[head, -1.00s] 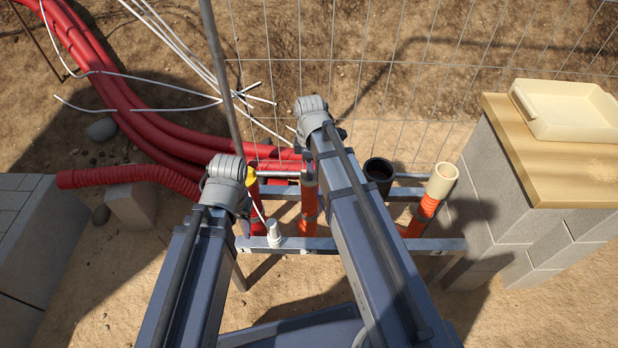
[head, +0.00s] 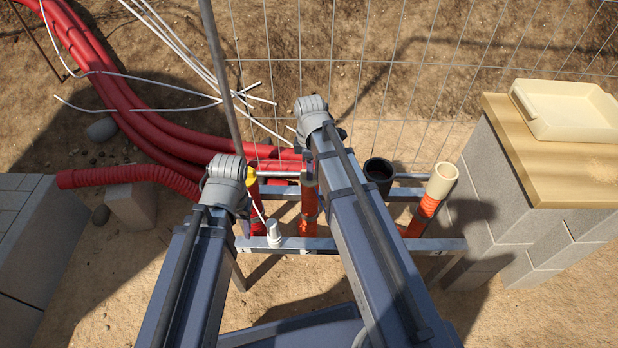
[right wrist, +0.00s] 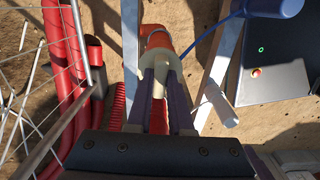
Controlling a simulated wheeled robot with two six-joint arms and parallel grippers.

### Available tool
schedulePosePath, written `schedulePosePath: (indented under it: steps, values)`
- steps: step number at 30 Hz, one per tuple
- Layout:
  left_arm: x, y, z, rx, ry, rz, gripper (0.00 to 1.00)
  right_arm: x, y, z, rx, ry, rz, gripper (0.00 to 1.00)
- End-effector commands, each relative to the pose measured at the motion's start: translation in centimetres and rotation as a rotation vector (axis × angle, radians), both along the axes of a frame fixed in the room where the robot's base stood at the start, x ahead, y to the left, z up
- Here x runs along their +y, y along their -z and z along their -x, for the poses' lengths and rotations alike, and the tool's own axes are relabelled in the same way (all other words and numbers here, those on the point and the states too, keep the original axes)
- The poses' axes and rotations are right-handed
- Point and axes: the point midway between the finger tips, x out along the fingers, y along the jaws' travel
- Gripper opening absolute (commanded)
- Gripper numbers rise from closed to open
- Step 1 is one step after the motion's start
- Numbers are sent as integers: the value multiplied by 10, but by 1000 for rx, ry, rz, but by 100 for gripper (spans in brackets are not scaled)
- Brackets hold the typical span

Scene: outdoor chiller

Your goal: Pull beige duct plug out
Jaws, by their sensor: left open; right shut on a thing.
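In the right wrist view my right gripper (right wrist: 160,85) is shut on a beige piece, the beige duct plug (right wrist: 153,64). An orange duct (right wrist: 157,38) shows just beyond it; I cannot tell how far the plug sits in a duct. In the head view my right arm hides this grip. An orange duct (head: 309,205) stands between my arms, and a beige-topped orange duct (head: 443,181) with an open mouth leans at the right. My left wrist shows in the head view, but its fingers are hidden.
A metal frame (head: 345,245) surrounds the ducts, with a black open pipe (head: 378,172) at its back. A yellow piece (head: 251,176) with a cord is close to my left wrist. A beige tray (head: 568,110) rests on a wooden board. Wire fence stands behind.

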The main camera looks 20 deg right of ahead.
Motion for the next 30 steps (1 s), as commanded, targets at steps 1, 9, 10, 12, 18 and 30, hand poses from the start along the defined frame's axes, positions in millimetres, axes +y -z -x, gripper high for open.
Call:
schedulePosePath:
  steps: [1, 9, 10, 12, 18, 30]
  values:
    - [0, 0, 0, 0, 0, 0, 50, 0, 0, 0, 0, 0, 0, 0]
    - [0, -1, 0, 0, 0, 0, 50, 0, -1, 0, 0, 0, 0, 0]
    - [0, -2, 0, 0, 0, 0, 50, 0, -2, 0, 0, 0, 0, 0]
    - [0, -3, 0, 0, 0, 0, 50, 0, -3, 0, 0, 0, 0, 0]
    - [0, -7, 0, 0, 0, 0, 50, 0, -7, 0, 0, 0, 0, 0]
    - [0, -12, 0, 0, 0, 0, 50, 0, -12, 0, 0, 0, 0, 0]
